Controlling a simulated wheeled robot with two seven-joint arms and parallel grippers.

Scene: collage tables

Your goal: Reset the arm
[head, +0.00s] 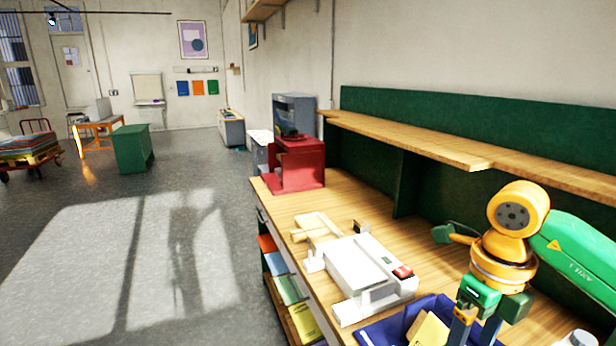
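My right arm (514,232), yellow and green, comes in from the right edge over the workbench. My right gripper (477,330) points down over the blue bin (394,328) at the bottom of the view. Its two fingers stand apart, with nothing seen between them; their lower ends run close to the bottom edge. A yellow piece (429,329) lies in the bin beside the fingers; I cannot tell if they touch it. My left arm and gripper are not in view.
A white machine (359,270) with a red button stands on the wooden bench left of the bin. A red unit (299,163) stands at the bench's far end. A wooden shelf (430,139) runs above the bench.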

